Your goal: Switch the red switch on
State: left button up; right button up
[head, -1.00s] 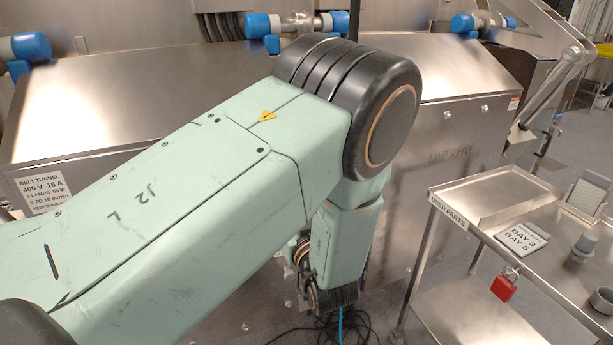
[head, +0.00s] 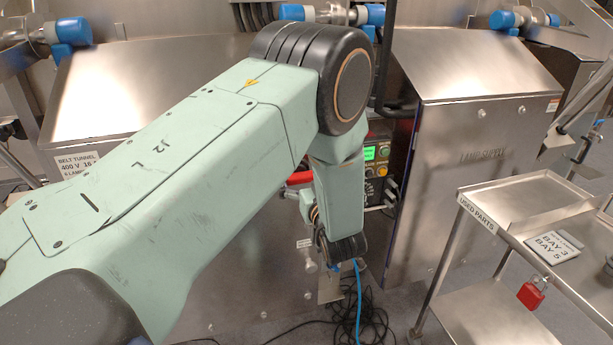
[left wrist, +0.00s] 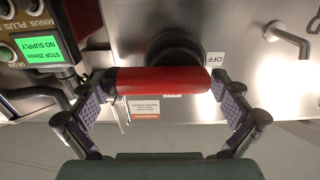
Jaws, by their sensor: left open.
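The red switch handle (left wrist: 163,81) is a thick red bar in the left wrist view, on a dark round mount (left wrist: 178,52) on a steel panel. A white OFF label (left wrist: 215,59) is beside the mount. My left gripper (left wrist: 163,108) is open, one finger near each end of the red bar. I cannot tell whether the fingers touch it. In the head view a red part (head: 299,178) shows left of my left forearm, which hides most of the handle and gripper. My right gripper is not in view.
A control box with a green display (left wrist: 39,48) reading NO SUPPLY is close to the left finger; its display also shows in the head view (head: 370,153). Cables (head: 375,325) lie on the floor. A steel cart (head: 520,190) with a red padlock (head: 531,294) is at right.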

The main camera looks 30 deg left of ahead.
pick_arm(q)
jog(key=shift+d, duration=0.2)
jog(key=shift+c, duration=0.7)
jog(key=shift+r, duration=0.1)
jog(key=c, duration=1.2)
